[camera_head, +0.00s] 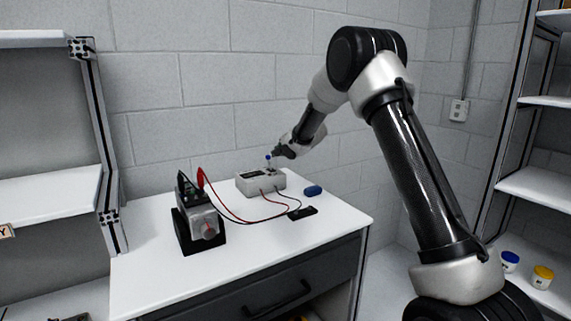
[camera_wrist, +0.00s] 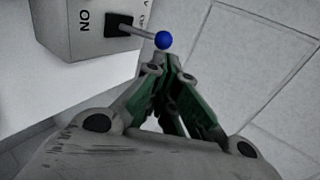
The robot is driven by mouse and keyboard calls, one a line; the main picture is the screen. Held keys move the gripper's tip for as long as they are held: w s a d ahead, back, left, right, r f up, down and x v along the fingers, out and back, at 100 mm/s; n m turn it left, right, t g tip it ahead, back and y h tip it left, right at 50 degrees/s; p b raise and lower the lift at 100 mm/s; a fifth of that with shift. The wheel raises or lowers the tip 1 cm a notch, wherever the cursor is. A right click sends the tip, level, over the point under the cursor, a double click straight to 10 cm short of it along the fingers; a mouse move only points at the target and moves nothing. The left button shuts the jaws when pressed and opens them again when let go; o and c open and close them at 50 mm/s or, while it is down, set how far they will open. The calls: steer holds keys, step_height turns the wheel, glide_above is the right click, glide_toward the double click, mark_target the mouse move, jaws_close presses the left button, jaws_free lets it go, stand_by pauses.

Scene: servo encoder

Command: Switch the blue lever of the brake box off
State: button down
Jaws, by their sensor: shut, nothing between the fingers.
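The brake box (camera_head: 260,182) is a light grey box on the white table, near its back edge. Its lever has a round blue knob (camera_head: 268,157) on a thin grey stem standing up from the box. In the wrist view the blue knob (camera_wrist: 163,40) is on a stem from a black socket, beside the printed word "ON" (camera_wrist: 84,20). My gripper (camera_head: 277,152) is just to the right of the knob. In the wrist view my gripper (camera_wrist: 171,68) is shut and empty, its tips close to the knob. I cannot tell whether they touch it.
A grey servo motor (camera_head: 205,222) on a black stand is at the front left, with red and black cables running to the box. The table's front right is clear.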

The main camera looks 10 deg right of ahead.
steer(key=shift+r, duration=0.1)
steer(key=shift+r, duration=0.75)
